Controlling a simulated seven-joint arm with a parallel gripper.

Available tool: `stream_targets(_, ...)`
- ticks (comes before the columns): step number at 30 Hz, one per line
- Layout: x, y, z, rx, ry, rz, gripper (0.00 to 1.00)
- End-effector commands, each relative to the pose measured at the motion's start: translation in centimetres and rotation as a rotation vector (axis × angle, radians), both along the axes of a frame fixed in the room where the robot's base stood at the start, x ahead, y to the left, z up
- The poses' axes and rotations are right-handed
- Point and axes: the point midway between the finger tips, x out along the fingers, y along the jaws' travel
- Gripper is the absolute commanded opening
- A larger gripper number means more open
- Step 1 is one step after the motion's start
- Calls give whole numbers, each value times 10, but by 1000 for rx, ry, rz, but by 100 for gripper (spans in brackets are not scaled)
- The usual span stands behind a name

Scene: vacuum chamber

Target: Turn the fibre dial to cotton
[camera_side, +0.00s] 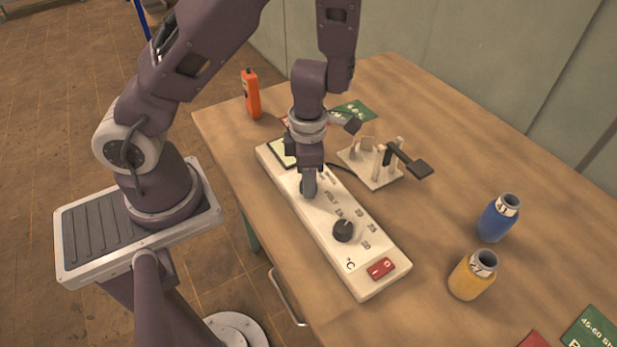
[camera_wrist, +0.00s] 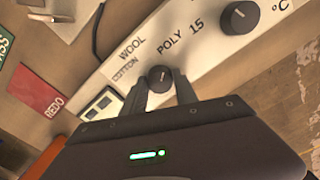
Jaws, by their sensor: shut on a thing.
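The white control panel (camera_side: 325,226) lies on the table and also shows in the wrist view (camera_wrist: 205,62). Its fibre dial (camera_wrist: 160,77) is a small round dark knob beside the printed words WOOL, COTTON and POLY. My gripper (camera_side: 308,188) points down over the panel, its two fingers on either side of the dial in the wrist view (camera_wrist: 161,88), shut on it. The fingers hide most of the dial in the side view. I cannot tell which word its mark points to.
A second black knob (camera_side: 343,230) with temperature numbers and a red switch (camera_side: 380,268) sit further along the panel. A small stand (camera_side: 372,165) with a dark-ended arm is close behind. Blue (camera_side: 497,220) and yellow (camera_side: 472,278) bottles stand right; an orange device (camera_side: 251,95) stands at the back left.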

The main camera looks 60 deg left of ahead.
Motion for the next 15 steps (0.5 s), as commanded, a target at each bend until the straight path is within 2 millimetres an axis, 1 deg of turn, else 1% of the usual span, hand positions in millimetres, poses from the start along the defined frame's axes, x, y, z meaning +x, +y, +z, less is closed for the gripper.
stream_targets(5,0,-1,0,-1,1,108,0)
stream_targets(15,0,0,0,0,1,422,0)
